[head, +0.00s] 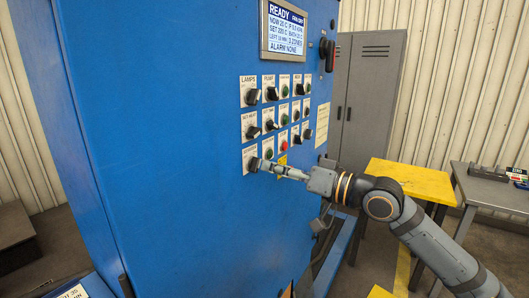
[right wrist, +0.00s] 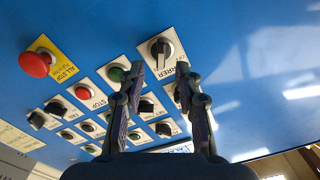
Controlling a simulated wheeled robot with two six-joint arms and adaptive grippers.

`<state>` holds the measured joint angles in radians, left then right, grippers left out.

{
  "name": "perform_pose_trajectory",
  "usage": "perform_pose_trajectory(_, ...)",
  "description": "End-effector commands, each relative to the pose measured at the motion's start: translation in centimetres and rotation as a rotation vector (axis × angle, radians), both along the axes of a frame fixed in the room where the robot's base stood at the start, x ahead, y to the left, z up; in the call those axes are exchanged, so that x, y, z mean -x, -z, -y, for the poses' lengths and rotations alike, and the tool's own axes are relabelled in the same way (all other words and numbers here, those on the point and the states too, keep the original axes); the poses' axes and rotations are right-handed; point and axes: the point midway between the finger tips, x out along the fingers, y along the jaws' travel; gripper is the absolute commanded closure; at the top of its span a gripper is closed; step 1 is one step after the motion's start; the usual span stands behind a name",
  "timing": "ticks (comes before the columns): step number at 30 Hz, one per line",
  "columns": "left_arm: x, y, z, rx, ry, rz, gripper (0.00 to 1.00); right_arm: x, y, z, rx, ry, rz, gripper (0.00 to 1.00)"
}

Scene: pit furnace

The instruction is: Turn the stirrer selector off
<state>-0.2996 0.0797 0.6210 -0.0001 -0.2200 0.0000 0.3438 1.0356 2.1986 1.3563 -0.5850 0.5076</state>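The stirrer selector (right wrist: 162,48) is a black rotary knob with a grey pointer bar on a white plate, partly readable as "...RRER". In the head view its plate (head: 247,154) is at the lower left of the control panel, with the knob close to the fingertips. My right gripper (head: 264,166) reaches it from the right. The pointer bar runs roughly up and down in that picture. My left gripper is out of view.
A red all-stop button (right wrist: 35,62) on a yellow plate, a red stop button (right wrist: 83,91) and a green button (right wrist: 116,73) sit near the gripper. Several other selectors and a display (head: 285,30) are above. A yellow table (head: 408,181) stands right of the blue cabinet.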

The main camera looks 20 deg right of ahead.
Motion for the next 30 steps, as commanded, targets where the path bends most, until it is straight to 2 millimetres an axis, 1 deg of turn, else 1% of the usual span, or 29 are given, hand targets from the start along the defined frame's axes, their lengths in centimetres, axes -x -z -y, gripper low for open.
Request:
perform_pose_trajectory(1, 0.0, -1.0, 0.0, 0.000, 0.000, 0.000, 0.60, -0.2, -0.6, -0.4, -0.009, -0.003, 0.000, 0.66)
perform_pose_trajectory(4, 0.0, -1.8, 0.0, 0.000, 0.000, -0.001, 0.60, -0.7, -0.6, -1.0, -0.008, -0.004, -0.004, 0.66)
perform_pose_trajectory(12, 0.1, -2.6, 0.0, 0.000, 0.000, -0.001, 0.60, -2.4, -0.2, -2.0, -0.004, 0.001, -0.003, 0.66)
perform_pose_trajectory(24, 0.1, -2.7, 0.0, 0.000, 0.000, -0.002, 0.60, -2.8, 0.0, -2.4, 0.000, -0.001, -0.004, 0.66)
perform_pose_trajectory(25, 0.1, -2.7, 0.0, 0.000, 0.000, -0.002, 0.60, -2.8, 0.0, -2.4, 0.000, -0.001, -0.004, 0.67)
perform_pose_trajectory(26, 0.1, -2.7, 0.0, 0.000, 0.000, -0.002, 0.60, -2.8, 0.0, -2.4, 0.000, -0.001, -0.004, 0.71)
perform_pose_trajectory(30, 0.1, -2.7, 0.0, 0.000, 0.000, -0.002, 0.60, -2.8, 0.0, -2.4, 0.000, -0.001, -0.004, 0.91)
